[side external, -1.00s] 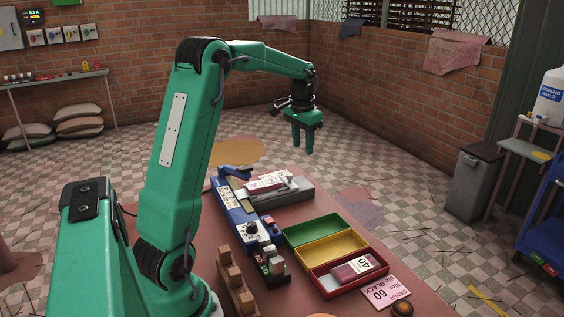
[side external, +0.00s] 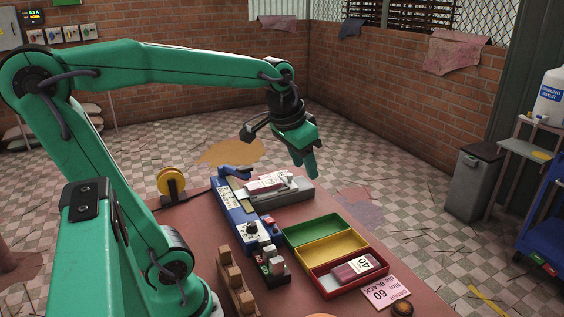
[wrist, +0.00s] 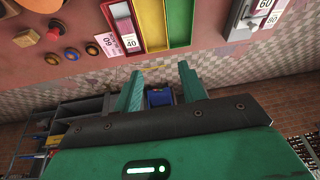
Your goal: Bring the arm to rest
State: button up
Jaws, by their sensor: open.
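My green arm is bent at a raised elbow on the left of the side view. The gripper touches nothing that I can see.
On the table are a blue machine (side external: 243,222), a grey unit with a pink-labelled pack, a tray with green (side external: 309,226), yellow and red bins, an order card (side external: 386,293) and a wooden rack (side external: 236,284). A yellow spool (side external: 171,185) stands at the far left edge.

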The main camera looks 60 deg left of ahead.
jog(key=s+d+f+t, duration=0.1)
jog(key=s+d+f, duration=0.2)
jog(key=s+d, duration=0.3)
jog(key=shift+s+m+h, duration=0.4)
jog(key=shift+s, duration=0.7)
